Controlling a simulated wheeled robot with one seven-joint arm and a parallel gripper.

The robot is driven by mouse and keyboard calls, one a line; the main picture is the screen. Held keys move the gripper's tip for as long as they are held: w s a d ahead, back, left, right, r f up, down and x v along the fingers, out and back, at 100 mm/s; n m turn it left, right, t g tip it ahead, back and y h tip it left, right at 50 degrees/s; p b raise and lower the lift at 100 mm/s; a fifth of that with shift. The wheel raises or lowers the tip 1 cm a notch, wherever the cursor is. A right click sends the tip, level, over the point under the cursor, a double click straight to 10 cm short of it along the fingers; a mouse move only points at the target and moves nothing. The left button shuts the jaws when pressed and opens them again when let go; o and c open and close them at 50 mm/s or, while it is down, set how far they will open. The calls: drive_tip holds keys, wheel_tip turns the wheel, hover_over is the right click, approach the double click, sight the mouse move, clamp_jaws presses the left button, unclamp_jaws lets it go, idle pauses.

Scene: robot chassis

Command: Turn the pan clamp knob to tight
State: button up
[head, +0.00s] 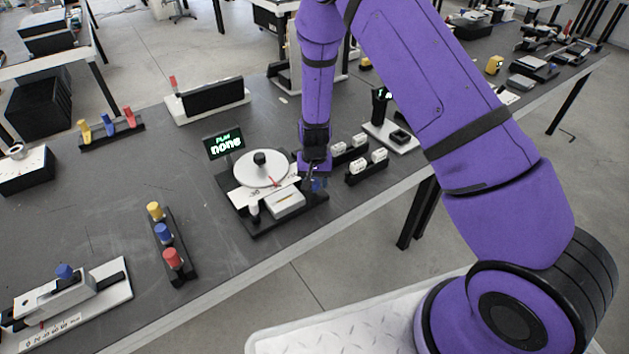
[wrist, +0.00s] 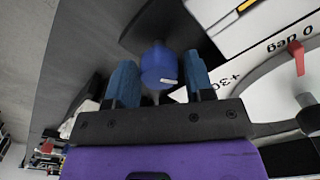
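The pan unit (head: 283,222) stands near the table's front edge, with a round white dial (head: 247,176) carrying a black knob and a red pointer. In the wrist view a blue knob with a white mark (wrist: 158,66), seemingly the pan clamp knob, sits beside the scale plate (wrist: 258,64). My gripper (wrist: 160,80) is open, with one blue finger on each side of this knob. A narrow gap shows on the right side; I cannot tell whether the left finger touches. In the head view my gripper (head: 318,184) points down at the unit's right side, and the knob is not clearly distinguishable there.
Low blocks with white switches (head: 366,166) stand close to the right of my gripper. A row of yellow, blue and red knobs (head: 165,236) stands to the left, with bare table between.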

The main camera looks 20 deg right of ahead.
drive_tip(key=shift+o, duration=0.9)
wheel_tip(320, 180, up, 11)
wheel_tip(320, 180, up, 14)
drive_tip(key=t+y, duration=0.1)
hover_over(315, 180)
drive_tip(key=s+d, duration=0.2)
drive_tip(key=s, duration=0.1)
drive_tip(key=s+d+r+n+t, duration=0.15)
drive_tip(key=s+d+r, duration=0.25)
drive_tip(key=s+r, duration=0.55)
drive_tip(key=s+d+r+n+t, duration=0.1)
drive_tip(key=s+d+r, duration=0.1)
drive_tip(key=s+r, duration=0.4)
drive_tip(key=s+d+r+n+t+h, duration=0.1)
drive_tip(key=s+d+r, duration=0.2)
drive_tip(key=s, duration=1)
wheel_tip(315, 180, up, 3)
drive_tip(key=shift+d+r+t, duration=0.1)
drive_tip(key=shift+d+t, duration=0.1)
drive_tip(key=shift+t, duration=0.15)
